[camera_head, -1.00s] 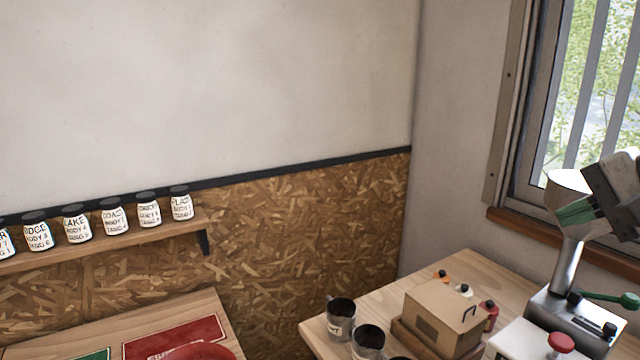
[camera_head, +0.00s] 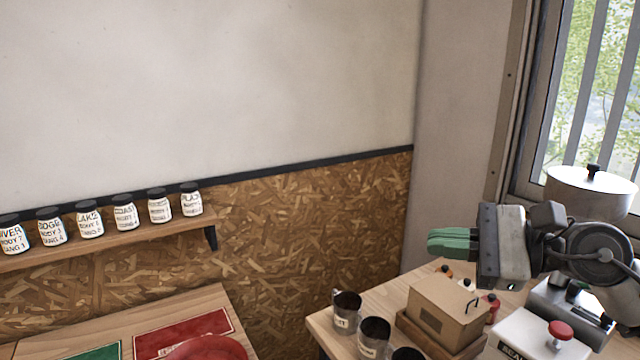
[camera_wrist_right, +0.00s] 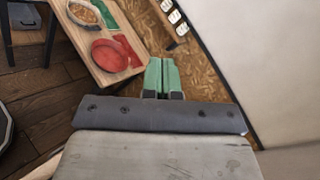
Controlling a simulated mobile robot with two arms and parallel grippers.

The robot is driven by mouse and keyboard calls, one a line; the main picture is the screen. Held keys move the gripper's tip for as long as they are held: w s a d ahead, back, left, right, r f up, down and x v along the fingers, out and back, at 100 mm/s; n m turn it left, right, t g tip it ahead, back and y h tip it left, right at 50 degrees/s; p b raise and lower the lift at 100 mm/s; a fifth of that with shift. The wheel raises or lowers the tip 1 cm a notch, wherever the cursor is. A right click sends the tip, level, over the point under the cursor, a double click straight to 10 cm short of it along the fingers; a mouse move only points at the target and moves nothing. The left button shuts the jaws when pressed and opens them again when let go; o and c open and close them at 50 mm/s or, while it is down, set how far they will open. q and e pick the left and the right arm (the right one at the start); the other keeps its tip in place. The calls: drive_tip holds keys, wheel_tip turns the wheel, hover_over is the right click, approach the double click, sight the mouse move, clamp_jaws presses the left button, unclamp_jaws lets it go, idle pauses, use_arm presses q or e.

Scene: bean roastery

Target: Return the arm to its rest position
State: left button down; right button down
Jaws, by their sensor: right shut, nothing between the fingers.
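My right gripper (camera_head: 452,241) comes in from the right in the head view, its green fingers pointing left above the right-hand table. The fingers are shut together with nothing between them. In the right wrist view its green fingertips (camera_wrist_right: 164,72) also lie closed side by side, in front of the chipboard wall. My left gripper is not in view.
A wooden box (camera_head: 447,311), metal cups (camera_head: 374,337) and a grinder with a lidded hopper (camera_head: 590,190) stand on the right table. Labelled jars (camera_head: 125,212) line a wall shelf. The left table holds a red mat (camera_head: 184,334) and red dish (camera_head: 207,348).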

drive_tip(key=s+d+f+n+t+h, duration=0.1)
drive_tip(key=d+f+n+t+h, duration=0.15)
drive_tip(key=f+n+h, duration=0.45)
drive_tip(key=s+d+f+n+t+h, duration=0.1)
drive_tip(key=f+n+t+h, duration=0.3)
drive_tip(key=f+n, duration=0.55)
drive_tip(key=s+d+f+n+t+h, duration=0.1)
drive_tip(key=d+f+n+t+h, duration=0.15)
drive_tip(key=f+n+h, duration=0.45)
drive_tip(key=s+a+f+m+g+y, duration=0.1)
drive_tip(key=s+f+m+g+y, duration=0.2)
drive_tip(key=s+f+m+g, duration=0.85)
drive_tip(key=s+f+n+b, duration=0.2)
drive_tip(key=s+f, duration=0.1)
drive_tip(key=f, duration=1)
drive_tip(key=s+f+n+g+b, duration=0.1)
drive_tip(key=s+f+b, duration=0.15)
drive_tip(key=f, duration=1.05)
drive_tip(key=s+f+n+b, duration=0.2)
drive_tip(key=s+f, duration=0.2)
drive_tip(key=f, duration=0.8)
drive_tip(key=s+d+f+b, duration=0.1)
drive_tip(key=s+f+b, duration=0.1)
drive_tip(key=s+f, duration=0.6)
drive_tip(key=s+d+f+g+b, duration=0.1)
drive_tip(key=s+f+b, duration=0.2)
drive_tip(key=s+f, duration=0.5)
wheel_tip(320, 180, down, 5)
drive_tip(key=shift+d+f+h, duration=0.2)
drive_tip(key=shift+d+h, duration=0.1)
